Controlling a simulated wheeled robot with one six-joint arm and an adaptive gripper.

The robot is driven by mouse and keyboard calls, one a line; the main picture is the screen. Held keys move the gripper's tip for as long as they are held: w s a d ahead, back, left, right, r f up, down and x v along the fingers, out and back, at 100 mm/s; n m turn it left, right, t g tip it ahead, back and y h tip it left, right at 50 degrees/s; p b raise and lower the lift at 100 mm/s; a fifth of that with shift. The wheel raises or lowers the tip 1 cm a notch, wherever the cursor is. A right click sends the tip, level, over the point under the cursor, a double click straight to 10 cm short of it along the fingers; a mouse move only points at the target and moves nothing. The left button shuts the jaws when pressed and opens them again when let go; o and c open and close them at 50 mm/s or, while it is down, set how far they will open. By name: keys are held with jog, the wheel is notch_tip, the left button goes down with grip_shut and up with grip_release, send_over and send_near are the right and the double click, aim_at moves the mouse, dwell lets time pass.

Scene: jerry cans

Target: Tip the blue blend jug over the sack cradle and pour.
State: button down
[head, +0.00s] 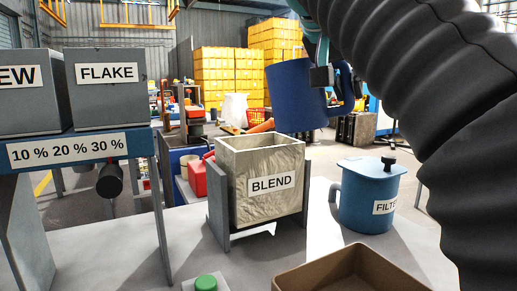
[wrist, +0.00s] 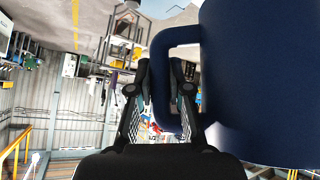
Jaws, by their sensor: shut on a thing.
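The dark blue blend jug (head: 293,95) hangs in the air above and slightly right of the sack in the head view. It leans a little, and no stream shows from it. My gripper (head: 338,84) is at the jug's right side, shut on its handle. In the wrist view the handle (wrist: 161,80) passes between my fingers (wrist: 158,95), and the jug's body (wrist: 260,80) fills the right. The sack cradle (head: 219,205) stands on the table below, holding an open, pale sack (head: 248,208) labelled BLEND. The inside of the jug is hidden.
A teal lidded jug (head: 365,212) with a FILTER-like label stands right of the cradle. A brown open tray (head: 345,275) and a green knob (head: 206,283) are in front. Grey FLAKE bin (head: 108,100) sits on a blue stand (head: 135,145) at left. Red container (head: 196,178) is behind the cradle.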

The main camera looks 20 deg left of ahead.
aim_at(348, 67)
jog(key=shift+r+p, duration=1.65)
jog(key=shift+p, duration=0.2)
jog(key=shift+f, duration=0.1)
